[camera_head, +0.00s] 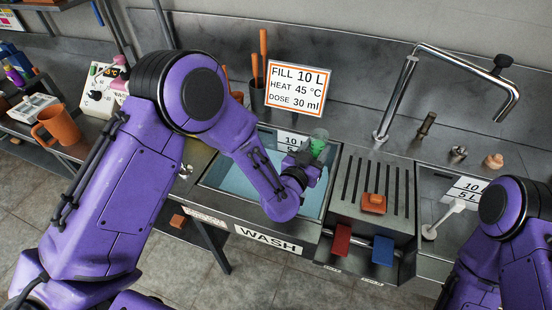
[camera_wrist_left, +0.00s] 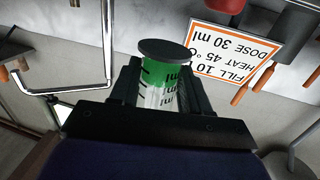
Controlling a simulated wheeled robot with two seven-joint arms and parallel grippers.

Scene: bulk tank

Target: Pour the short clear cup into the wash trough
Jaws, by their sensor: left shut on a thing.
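The short clear cup (camera_head: 319,135) holds green stuff in its lower part and looks roughly upright. My left gripper (camera_head: 312,152) is shut on it, above the back right part of the wash trough (camera_head: 213,172). In the left wrist view, which is upside down, the cup (camera_wrist_left: 158,92) sits between the two fingers, with a dark round base and black ml markings. The trough holds pale blue liquid, partly hidden by my left arm. My right arm shows at the lower right, but its gripper is out of view.
A slotted drainer (camera_head: 375,185) with an orange block (camera_head: 373,203) stands right of the trough. A tall faucet (camera_head: 405,85) rises behind it. A second basin holds a white-handled tool (camera_head: 445,217). A sign (camera_head: 298,88) stands behind the trough. An orange mug (camera_head: 57,125) is far left.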

